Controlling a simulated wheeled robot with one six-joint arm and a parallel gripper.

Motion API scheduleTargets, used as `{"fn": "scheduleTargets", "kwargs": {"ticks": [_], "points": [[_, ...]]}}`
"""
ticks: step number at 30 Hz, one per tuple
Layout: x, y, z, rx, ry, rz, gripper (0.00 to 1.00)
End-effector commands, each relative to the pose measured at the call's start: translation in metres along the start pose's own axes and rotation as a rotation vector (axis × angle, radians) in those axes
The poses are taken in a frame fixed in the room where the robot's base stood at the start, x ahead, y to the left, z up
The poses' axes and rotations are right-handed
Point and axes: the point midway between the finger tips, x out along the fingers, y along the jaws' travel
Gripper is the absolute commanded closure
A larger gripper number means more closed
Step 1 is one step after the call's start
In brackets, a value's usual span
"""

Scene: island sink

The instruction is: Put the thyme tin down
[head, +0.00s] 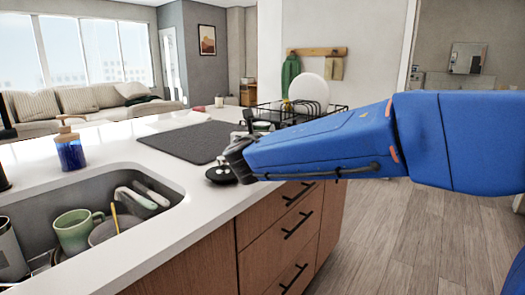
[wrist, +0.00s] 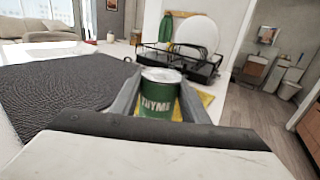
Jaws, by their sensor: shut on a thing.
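The thyme tin (wrist: 160,103) is a green can with a pale lid and the label "THYME". In the wrist view it stands upright between the two fingers of my gripper (wrist: 158,88), which is shut on it. In the head view my gripper (head: 238,150) is over the island counter (head: 205,195), by its right edge.
A yellow cloth (wrist: 206,99) lies behind the tin. A dark mat (head: 190,141) is to the left, and a dish rack (head: 285,112) with a white plate (head: 309,90) stands behind. The sink (head: 40,215) holds dishes.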

Motion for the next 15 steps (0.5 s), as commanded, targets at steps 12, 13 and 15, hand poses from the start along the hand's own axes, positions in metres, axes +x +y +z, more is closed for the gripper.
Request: {"fn": "scheduleTargets", "kwargs": {"ticks": [12,13,15], "points": [[0.0,0.001,-0.039,-0.002,0.001,0.002,0.82],[0.0,0.001,-0.043,-0.002,0.002,0.001,0.82],[0.0,0.001,-0.052,-0.002,0.001,0.001,0.82]]}}
